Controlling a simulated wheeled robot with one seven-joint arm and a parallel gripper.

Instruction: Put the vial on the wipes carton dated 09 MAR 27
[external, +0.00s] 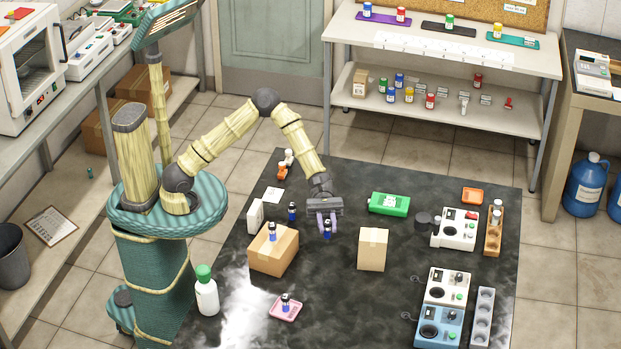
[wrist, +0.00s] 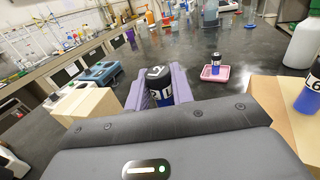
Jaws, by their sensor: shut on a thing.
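My gripper (external: 326,212) is shut on a blue vial (external: 327,230) with a black cap and white label. In the wrist view the vial (wrist: 159,84) stands upright between the purple fingers of my gripper (wrist: 160,98). Two brown cartons flank it. The right carton (external: 373,250) has a bare top; it is at left in the wrist view (wrist: 92,107). The left carton (external: 281,256) carries another blue vial (external: 272,231); in the wrist view this carton (wrist: 283,103) is at right. I cannot read a date on either carton.
A similar vial (external: 285,301) stands on a pink tray (external: 285,313), and another (external: 292,211) stands behind the left carton. A green-capped white bottle (external: 206,293) is at front left. A green box (external: 389,204) lies behind the right carton. Instruments (external: 455,229) stand farther right.

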